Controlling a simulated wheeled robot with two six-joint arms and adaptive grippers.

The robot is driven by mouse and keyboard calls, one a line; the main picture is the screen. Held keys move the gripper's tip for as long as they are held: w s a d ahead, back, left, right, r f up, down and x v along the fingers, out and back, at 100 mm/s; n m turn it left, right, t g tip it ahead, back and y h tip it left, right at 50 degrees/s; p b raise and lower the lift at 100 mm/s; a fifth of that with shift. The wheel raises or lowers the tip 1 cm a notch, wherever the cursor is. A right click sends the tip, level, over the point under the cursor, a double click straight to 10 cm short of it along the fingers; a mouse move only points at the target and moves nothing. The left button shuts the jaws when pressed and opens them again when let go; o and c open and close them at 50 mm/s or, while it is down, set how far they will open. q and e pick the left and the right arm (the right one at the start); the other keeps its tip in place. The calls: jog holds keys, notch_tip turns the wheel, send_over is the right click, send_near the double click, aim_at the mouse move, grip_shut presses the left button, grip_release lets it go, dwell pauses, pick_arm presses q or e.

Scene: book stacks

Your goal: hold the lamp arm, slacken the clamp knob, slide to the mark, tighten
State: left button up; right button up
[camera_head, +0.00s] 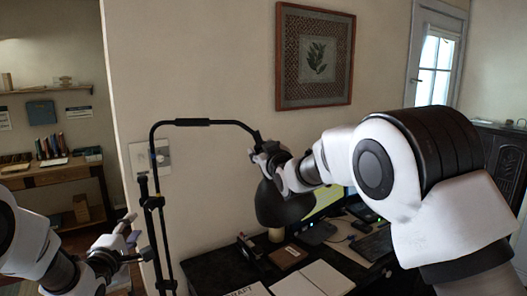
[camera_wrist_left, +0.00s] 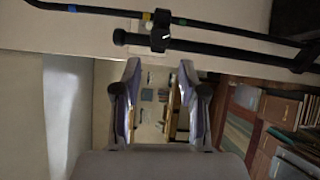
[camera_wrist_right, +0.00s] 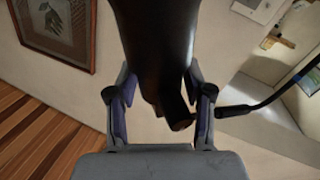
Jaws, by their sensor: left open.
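The black lamp arm (camera_head: 193,122) rises from a thin stand (camera_head: 157,225), runs level and bends down to a dark lampshade (camera_head: 285,208). My right gripper (camera_head: 266,152) is at the lamp's head. In the right wrist view the dark shade (camera_wrist_right: 155,40) lies between its spread fingers, and contact is unclear. My left gripper (camera_head: 130,235) is open and empty beside the stand. Yellow, green and blue marks (camera_wrist_left: 180,21) show on the rod by the clamp.
A desk (camera_head: 215,267) below the lamp carries papers (camera_head: 325,277), a keyboard (camera_head: 373,245) and a monitor (camera_head: 328,203). A framed picture (camera_head: 315,57) hangs on the wall. A wooden table (camera_head: 55,175) with books stands at the back left.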

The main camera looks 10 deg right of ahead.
aim_at(148, 208)
grip_shut()
jog(key=shift+o, duration=1.5)
grip_release()
jog(key=shift+r, duration=0.1)
jog(key=c, duration=0.6)
pick_arm(q)
jog(key=o, duration=0.3)
pick_arm(e)
jog(key=shift+r, duration=0.1)
pick_arm(q)
jog(key=shift+o, duration=0.2)
jog(key=w+m, duration=0.3)
jog(key=m, duration=0.7)
jog(key=w+d+m, duration=0.1)
jog(key=w+m, duration=0.2)
jog(key=m, duration=0.7)
jog(key=w+d+m, duration=0.1)
jog(key=w+m, duration=0.2)
jog(key=m, duration=0.8)
jog(key=shift+w+d, duration=0.1)
jog(key=shift+w, duration=0.05)
grip_shut()
pick_arm(e)
jog(key=shift+r, duration=0.1)
